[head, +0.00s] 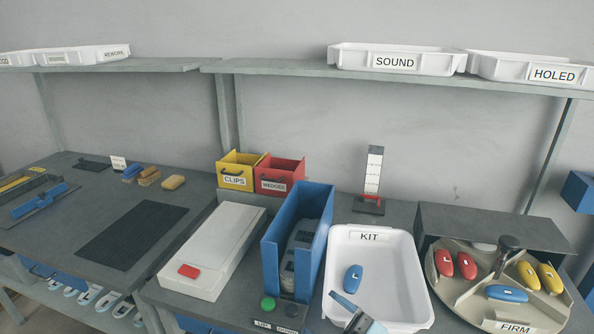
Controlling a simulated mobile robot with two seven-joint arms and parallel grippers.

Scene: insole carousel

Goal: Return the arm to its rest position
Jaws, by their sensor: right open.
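My right gripper (353,312) shows at the bottom edge, in front of the near side of the white KIT tray (408,262). It is open, and I see nothing between its fingers. Only its tip part shows; the rest of the arm is cut off by the frame. A blue insole-shaped piece (353,278) lies in the tray, a little beyond the gripper and apart from it. My left gripper is not in view.
A carousel (449,291) marked FIRM holds red, yellow and blue pieces at the right. A tall blue holder (271,258) stands left of the tray. Yellow CLIPS (236,171) and red WEDGES (279,175) bins sit behind. SOUND (395,62) and HOLED (554,75) trays are on the shelf.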

